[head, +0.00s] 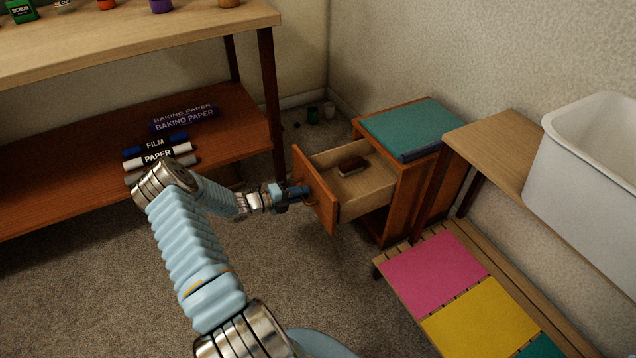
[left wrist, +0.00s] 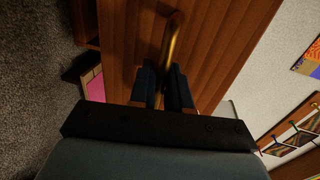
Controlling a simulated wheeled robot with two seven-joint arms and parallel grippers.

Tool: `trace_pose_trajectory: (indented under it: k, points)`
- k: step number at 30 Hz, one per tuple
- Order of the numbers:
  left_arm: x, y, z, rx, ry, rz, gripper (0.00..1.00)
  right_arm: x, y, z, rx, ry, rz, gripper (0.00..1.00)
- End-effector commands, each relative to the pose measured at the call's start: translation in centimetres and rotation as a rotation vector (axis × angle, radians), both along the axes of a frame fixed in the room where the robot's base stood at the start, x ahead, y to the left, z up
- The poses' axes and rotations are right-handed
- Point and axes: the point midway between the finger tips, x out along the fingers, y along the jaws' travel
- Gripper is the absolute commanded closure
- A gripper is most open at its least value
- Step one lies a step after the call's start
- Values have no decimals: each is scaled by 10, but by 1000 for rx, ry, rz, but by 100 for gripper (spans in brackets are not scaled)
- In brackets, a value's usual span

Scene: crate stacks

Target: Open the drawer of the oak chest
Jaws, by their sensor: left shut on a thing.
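The oak chest (head: 420,184) stands against the wall right of centre in the head view, with a teal book or box on its top. Its drawer (head: 365,193) is pulled well out, and a small dark red-brown item (head: 351,166) lies inside. My left gripper (head: 302,192) is at the drawer front (head: 316,191). In the left wrist view, its two dark fingers (left wrist: 163,88) are shut on the brass handle (left wrist: 173,40), which stands out from the wooden front. The handle is mostly hidden in the head view. My right gripper is not in view.
A wooden shelf unit (head: 150,42) with several labelled rolls on its lower board stands at the left. A slatted bench (head: 400,279) with coloured mats and a white tub (head: 590,185) on a wooden top are at the right. Carpet in front of the chest is clear.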

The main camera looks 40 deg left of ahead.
Motion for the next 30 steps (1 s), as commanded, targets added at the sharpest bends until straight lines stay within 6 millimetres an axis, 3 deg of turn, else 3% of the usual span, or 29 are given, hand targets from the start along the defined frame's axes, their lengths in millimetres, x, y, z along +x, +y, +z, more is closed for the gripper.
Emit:
trace_pose_trajectory:
  k: [9,22,23,25,30]
  points:
    - [-30,12,0,0,1,-1,100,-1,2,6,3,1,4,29]
    - [-33,13,-1,0,0,-1,100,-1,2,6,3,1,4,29]
    - [-33,13,-1,0,1,-1,81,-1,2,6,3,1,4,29]
    - [-33,13,-1,0,1,-1,70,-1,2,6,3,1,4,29]
    - [-32,13,0,0,0,-1,70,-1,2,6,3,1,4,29]
